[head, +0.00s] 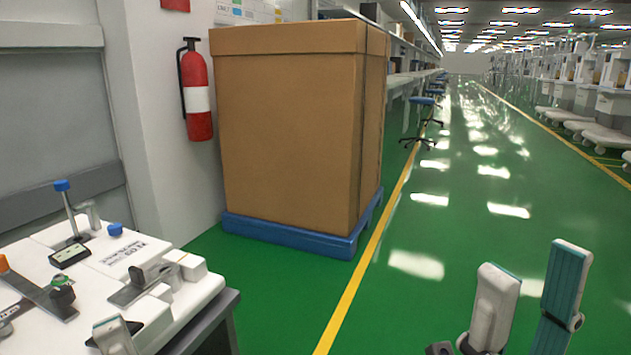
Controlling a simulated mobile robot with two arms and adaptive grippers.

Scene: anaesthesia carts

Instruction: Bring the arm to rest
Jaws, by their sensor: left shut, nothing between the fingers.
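My right gripper (530,285) stands upright at the bottom right over the green floor. Its two fingers are apart, one pale grey and one with a teal pad, and nothing is between them. Most of both arms is out of view.
A white cart top (205,290) with clamps and blue knobs is at lower left. A large cardboard box (290,130) on a blue pallet (300,235) stands by the wall, near a fire extinguisher (196,95). The green aisle (450,200) is clear.

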